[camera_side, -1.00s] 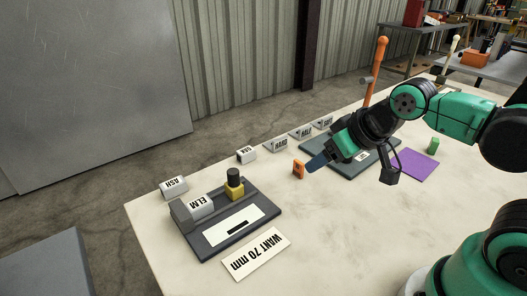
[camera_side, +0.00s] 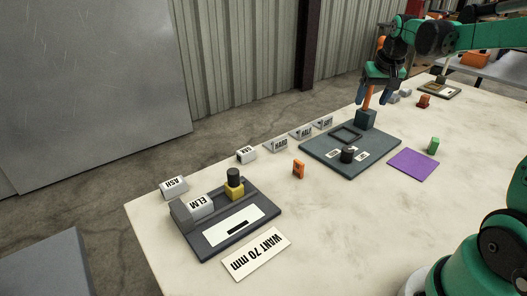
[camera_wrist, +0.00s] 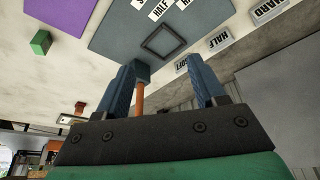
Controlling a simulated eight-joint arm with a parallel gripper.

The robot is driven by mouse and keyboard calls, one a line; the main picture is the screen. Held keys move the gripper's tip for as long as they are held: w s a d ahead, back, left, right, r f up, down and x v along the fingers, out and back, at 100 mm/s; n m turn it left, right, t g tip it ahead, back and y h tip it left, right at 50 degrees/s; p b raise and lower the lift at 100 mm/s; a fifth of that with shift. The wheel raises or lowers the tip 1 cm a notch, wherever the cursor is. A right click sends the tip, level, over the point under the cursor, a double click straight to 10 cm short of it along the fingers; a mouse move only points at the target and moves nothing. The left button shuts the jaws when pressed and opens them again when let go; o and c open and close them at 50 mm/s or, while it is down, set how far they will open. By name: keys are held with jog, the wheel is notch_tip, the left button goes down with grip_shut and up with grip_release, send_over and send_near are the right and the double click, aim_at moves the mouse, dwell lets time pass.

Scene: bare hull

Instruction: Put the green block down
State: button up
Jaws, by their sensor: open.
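The green block (camera_side: 433,145) stands on the table beside the back right edge of the purple mat (camera_side: 413,163), apart from my gripper. In the wrist view the block (camera_wrist: 41,42) is at the upper left, near the mat (camera_wrist: 58,15). My gripper (camera_side: 374,97) points down at the orange lever (camera_side: 367,99) at the back of the grey plate. It is open, and holds no block. In the wrist view the lever (camera_wrist: 140,98) shows between the two blue fingers (camera_wrist: 166,78), close to the left one. The lever's top is hidden by my gripper.
The grey plate (camera_side: 318,152) carries a square frame (camera_side: 346,134) and a dark knob (camera_side: 347,154). An orange block (camera_side: 298,169) stands left of it. A dark fixture (camera_side: 250,233) with an ELM block is at front left. The table's front middle is clear.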

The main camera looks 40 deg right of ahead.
aim_at(436, 140)
jog(key=s+d+f+m+g, duration=0.1)
jog(key=s+d+f+m, duration=0.1)
jog(key=d, duration=0.5)
jog(key=s+d+f+m, duration=0.2)
jog(key=s+d+f, duration=0.2)
jog(key=s+d, duration=0.1)
jog(key=s+d+f+m+g+y, duration=0.1)
jog(key=s+d+f, duration=0.3)
jog(key=d, duration=0.4)
jog(key=shift+s+d+m+g, duration=0.3)
jog(key=shift+s+m, duration=0.05)
jog(key=shift+m, duration=0.15)
jog(key=shift+s+d+f, duration=0.1)
jog(key=shift+f, duration=0.2)
jog(key=f, duration=0.5)
jog(key=shift+d, duration=0.25)
grip_shut()
